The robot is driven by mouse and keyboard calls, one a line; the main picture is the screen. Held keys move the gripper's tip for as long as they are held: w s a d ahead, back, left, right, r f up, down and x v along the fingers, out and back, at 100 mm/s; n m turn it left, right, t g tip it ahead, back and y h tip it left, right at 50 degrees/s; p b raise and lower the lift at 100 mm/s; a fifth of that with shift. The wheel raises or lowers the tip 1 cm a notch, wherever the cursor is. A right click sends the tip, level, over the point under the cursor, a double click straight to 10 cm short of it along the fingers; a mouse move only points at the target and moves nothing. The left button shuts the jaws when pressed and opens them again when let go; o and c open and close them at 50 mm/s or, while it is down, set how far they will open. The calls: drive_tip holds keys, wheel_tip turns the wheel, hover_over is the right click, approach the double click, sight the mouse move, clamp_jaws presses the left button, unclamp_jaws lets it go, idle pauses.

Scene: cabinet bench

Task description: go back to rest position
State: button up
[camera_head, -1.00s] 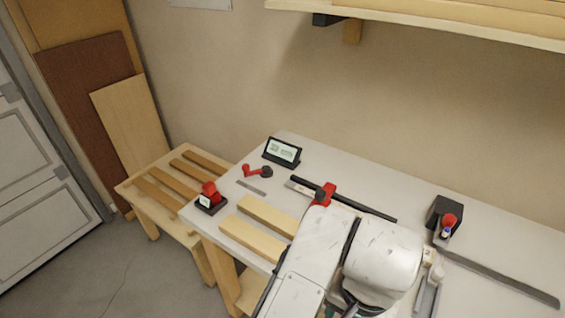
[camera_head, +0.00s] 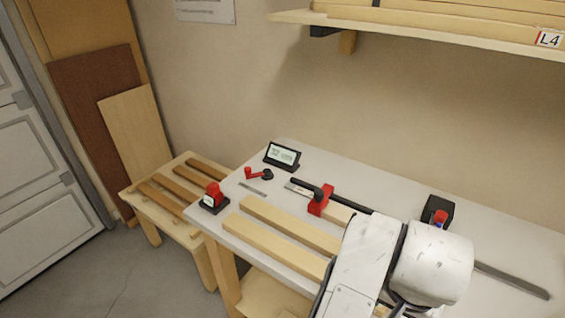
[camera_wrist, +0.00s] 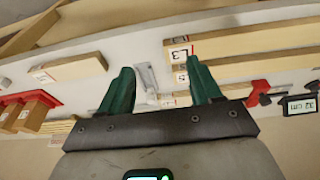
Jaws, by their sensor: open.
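My gripper (camera_wrist: 163,82) shows in the wrist view with its two green fingers spread apart and nothing between them. In the head view my white arm covers the front right of the white bench (camera_head: 470,238), and the gripper itself is hidden. In the wrist view, behind the fingers, are light wooden pieces, one with a label reading L3 (camera_wrist: 180,52), and a pale metal-looking part (camera_wrist: 146,77). The fingers do not visibly touch any of them.
Two light boards (camera_head: 275,250) lie on the bench beside a red clamp-like stop (camera_head: 321,200) on a dark rail. A small display (camera_head: 282,156), a red-topped device (camera_head: 213,197) and a black-and-red device (camera_head: 437,214) stand around. A shelf (camera_head: 430,32) overhangs the back. Slatted wooden stand (camera_head: 150,197) at left.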

drive_tip(key=w+d+n+t+h, duration=0.1)
drive_tip(key=w+d+t+h, duration=0.1)
drive_tip(key=d, duration=0.9)
drive_tip(key=s+d+f+n+b, duration=0.1)
drive_tip(key=s+d+f+n, duration=0.1)
drive_tip(key=s+d+f, duration=0.25)
drive_tip(key=s+a+f+n+g+y, duration=0.1)
drive_tip(key=s+a+f, duration=0.3)
drive_tip(key=s+f, duration=0.3)
drive_tip(key=s+a+f+n+g+y+b, duration=0.1)
drive_tip(key=s+a+f+n+g+y, duration=0.1)
drive_tip(key=s+f, duration=0.6)
drive_tip(key=shift+s+a, duration=0.85)
drive_tip(key=shift+s, duration=0.1)
